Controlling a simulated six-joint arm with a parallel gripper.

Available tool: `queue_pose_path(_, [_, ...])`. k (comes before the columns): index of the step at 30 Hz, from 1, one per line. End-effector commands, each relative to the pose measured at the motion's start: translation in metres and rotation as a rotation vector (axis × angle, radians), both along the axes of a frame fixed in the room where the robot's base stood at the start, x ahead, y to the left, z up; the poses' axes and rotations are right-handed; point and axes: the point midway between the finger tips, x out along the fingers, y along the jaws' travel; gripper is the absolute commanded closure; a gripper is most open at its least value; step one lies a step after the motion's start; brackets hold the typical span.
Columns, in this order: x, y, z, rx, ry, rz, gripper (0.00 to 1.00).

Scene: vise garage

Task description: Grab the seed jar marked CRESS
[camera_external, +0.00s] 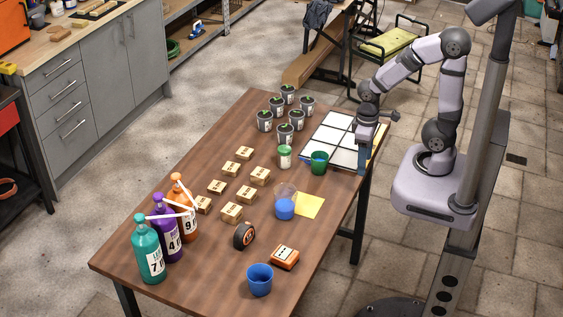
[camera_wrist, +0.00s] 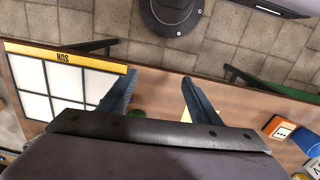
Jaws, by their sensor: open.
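Several small dark grey pots or jars with pale labels and dark contents (camera_external: 265,121) stand grouped at the far end of the wooden table. A white jar with a green top (camera_external: 284,157) stands just in front of them. All the labels are too small to read, so I cannot tell which one says CRESS. My gripper (camera_external: 362,160) points down beside the right table edge, over the edge of the white grid board and to the right of the jars. In the wrist view my gripper (camera_wrist: 160,77) has its two blue-grey fingers spread, with nothing held between them.
The white grid board (camera_external: 335,133) has a yellow strip (camera_wrist: 75,55). A green cup (camera_external: 319,163) stands left of my gripper. Small cardboard boxes (camera_external: 232,212), a clear cup with blue contents (camera_external: 285,208), a tape measure (camera_external: 244,236) and tall bottles (camera_external: 149,250) occupy the nearer table.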

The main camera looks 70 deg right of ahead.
Motion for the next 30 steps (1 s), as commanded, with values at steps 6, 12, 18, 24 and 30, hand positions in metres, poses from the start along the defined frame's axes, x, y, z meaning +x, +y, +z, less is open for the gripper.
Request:
queue_pose_path(6, [-0.006, -0.03, -0.021, -0.175, 0.17, 0.304, 0.43])
queue_pose_path(12, [0.022, -0.079, -0.029, -0.485, 0.402, 0.745, 0.43])
queue_pose_path(18, [0.099, -0.101, -0.02, -0.873, 0.593, 1.164, 0.43])
queue_pose_path(24, [0.189, -0.067, -0.009, -1.285, 0.695, 1.486, 0.43])
queue_pose_path(30, [0.242, -0.015, -0.005, -1.582, 0.708, 1.655, 0.43])
